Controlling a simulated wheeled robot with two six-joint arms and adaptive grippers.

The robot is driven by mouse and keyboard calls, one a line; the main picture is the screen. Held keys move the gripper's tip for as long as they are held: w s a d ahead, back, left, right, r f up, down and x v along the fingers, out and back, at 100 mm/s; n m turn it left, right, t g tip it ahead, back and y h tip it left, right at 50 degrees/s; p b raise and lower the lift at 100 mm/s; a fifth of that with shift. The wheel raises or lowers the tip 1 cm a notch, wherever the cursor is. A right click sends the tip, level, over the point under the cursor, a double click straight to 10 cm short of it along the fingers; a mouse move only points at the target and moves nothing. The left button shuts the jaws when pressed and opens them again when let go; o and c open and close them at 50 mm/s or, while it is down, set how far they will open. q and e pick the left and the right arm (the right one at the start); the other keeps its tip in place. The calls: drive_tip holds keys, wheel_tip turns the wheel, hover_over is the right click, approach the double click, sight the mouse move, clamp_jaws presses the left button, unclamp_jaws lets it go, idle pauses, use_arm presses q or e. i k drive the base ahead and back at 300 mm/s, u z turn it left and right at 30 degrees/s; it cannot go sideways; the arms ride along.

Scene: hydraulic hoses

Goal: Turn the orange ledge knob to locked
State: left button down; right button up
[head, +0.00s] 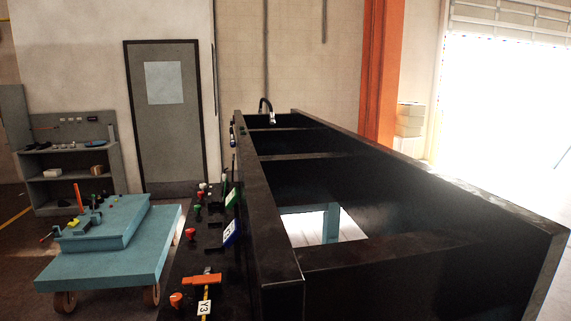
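A dark ledge (185,262) runs along the left side of a large black frame, with several small fittings on it. An orange-red round knob (177,299) sits near the ledge's near end. Beside it is an orange handle-shaped part (202,281) above a white tag (204,308) marked Y3. Redder knobs (191,233) stand farther along. I cannot tell for certain which of these is the orange ledge knob, or whether it is locked. Neither of my grippers shows in the head view.
The black frame (283,220) has high walls and open bays. A blue wheeled cart (100,272) with tools stands left of the ledge. A grey shelf (75,190) and a door (167,120) are behind. A black hose (268,104) arches at the frame's far end.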

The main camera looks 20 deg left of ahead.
sight(177, 299)
drive_tip(key=u, duration=0.85)
